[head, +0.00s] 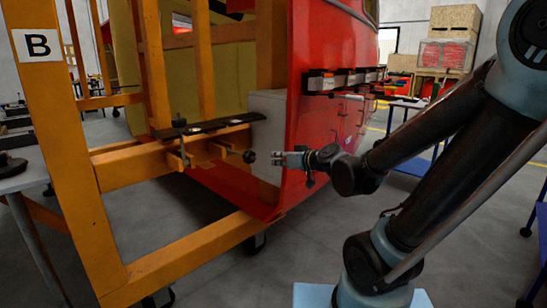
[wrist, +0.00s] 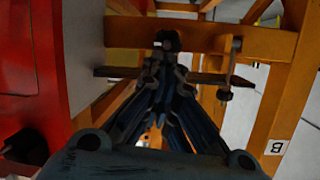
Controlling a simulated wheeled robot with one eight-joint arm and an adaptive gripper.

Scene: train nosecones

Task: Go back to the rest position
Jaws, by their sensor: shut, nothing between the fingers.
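My gripper (head: 279,158) is in the middle of the head view, at the end of my outstretched arm. It points left, toward the orange frame (head: 125,170), and stands in front of the red nosecone's (head: 318,135) edge. It is shut and empty. A small dark knob (head: 249,157) on the frame's fittings lies just left of the fingertips, with a small gap. In the wrist view my gripper (wrist: 166,42) shows its fingers together, over an orange beam (wrist: 205,36). Whether the fingertips touch anything there is hard to tell.
A dark shelf (head: 210,126) with clamps sits on the frame near my gripper. A row of boxes (head: 345,79) is fixed to the nosecone's side. A table (head: 22,172) stands at the left edge. Crates (head: 448,40) stand at the back right. Grey floor is open below my arm.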

